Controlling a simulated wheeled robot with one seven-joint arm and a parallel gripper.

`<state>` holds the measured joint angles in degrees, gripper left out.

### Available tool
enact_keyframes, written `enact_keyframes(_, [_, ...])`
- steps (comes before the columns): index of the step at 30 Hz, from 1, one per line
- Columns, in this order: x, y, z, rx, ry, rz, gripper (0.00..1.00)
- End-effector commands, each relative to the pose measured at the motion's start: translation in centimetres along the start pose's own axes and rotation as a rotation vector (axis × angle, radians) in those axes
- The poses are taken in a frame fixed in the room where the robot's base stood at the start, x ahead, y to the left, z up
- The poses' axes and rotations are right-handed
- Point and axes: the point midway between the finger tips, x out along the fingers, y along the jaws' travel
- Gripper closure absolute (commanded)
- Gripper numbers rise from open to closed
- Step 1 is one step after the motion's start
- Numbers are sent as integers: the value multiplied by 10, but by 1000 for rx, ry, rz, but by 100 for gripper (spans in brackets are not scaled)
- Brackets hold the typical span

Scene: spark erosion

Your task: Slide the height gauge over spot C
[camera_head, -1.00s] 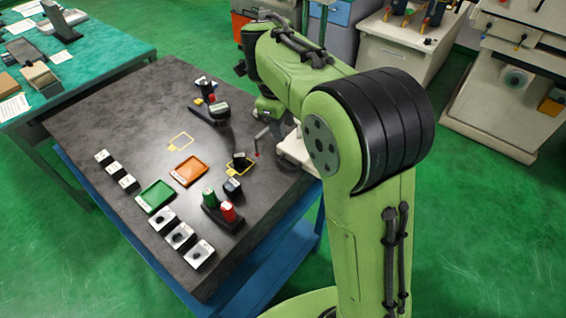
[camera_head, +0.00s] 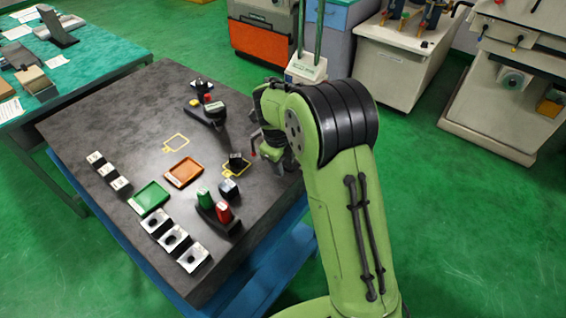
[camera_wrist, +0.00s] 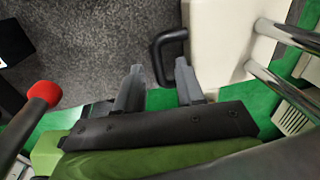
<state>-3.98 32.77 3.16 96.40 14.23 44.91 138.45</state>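The height gauge (camera_head: 307,70) is a white body with upright columns at the table's right side, partly hidden behind my arm. In the wrist view its white body (camera_wrist: 217,40) shows with chrome columns and a black loop handle (camera_wrist: 155,52). My gripper (camera_wrist: 160,68) is open; its grey fingertips are apart, with part of the handle between them. I cannot tell whether they touch it. In the head view my gripper (camera_head: 272,152) is low beside the table's right edge. Yellow outlines mark spots on the table: one empty (camera_head: 187,137), one under a black block (camera_head: 236,161). Their letters are unreadable.
A rod with a red ball (camera_wrist: 44,93) is close on the left in the wrist view. The dark table (camera_head: 110,130) holds a green tray (camera_head: 151,197), an orange tray (camera_head: 184,172), several metal blocks and a stand with green and red pieces (camera_head: 222,212).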

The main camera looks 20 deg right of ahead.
Motion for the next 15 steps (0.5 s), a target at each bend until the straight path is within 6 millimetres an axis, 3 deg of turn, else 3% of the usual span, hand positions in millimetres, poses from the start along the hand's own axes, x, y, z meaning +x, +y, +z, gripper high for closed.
enact_keyframes(6, [0,0,0,0,0,-1,62])
enact_keyframes(13, [0,0,0,0,0,-1,97])
enact_keyframes(15, [0,0,0,0,0,-1,100])
